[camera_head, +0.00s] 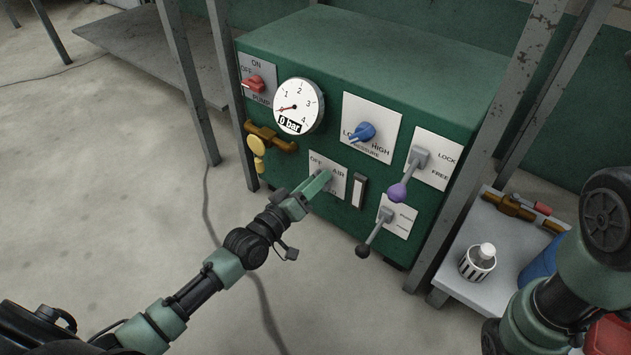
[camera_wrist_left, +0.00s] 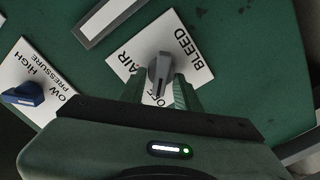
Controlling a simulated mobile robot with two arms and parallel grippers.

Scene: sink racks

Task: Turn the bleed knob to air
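The grey bleed knob (camera_head: 327,178) sits on a white plate marked OFF, AIR and BLEED, low on the green panel's front. In the left wrist view the knob (camera_wrist_left: 160,71) has its marked end toward the word OFF, partly covered by the plate's foreground. My left gripper (camera_head: 317,187) is at the knob. In the left wrist view its fingers (camera_wrist_left: 160,90) stand on either side of the knob. Any gap is too small to tell whether they press on it. My right arm shows at the right edge; its gripper is not seen.
A gauge (camera_head: 299,106) reads 0 bar. A red pump switch (camera_head: 253,83), blue pressure knob (camera_head: 362,132), purple-tipped lever (camera_head: 398,191) and black-tipped lever (camera_head: 364,250) stick out nearby. The floor at left is clear.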

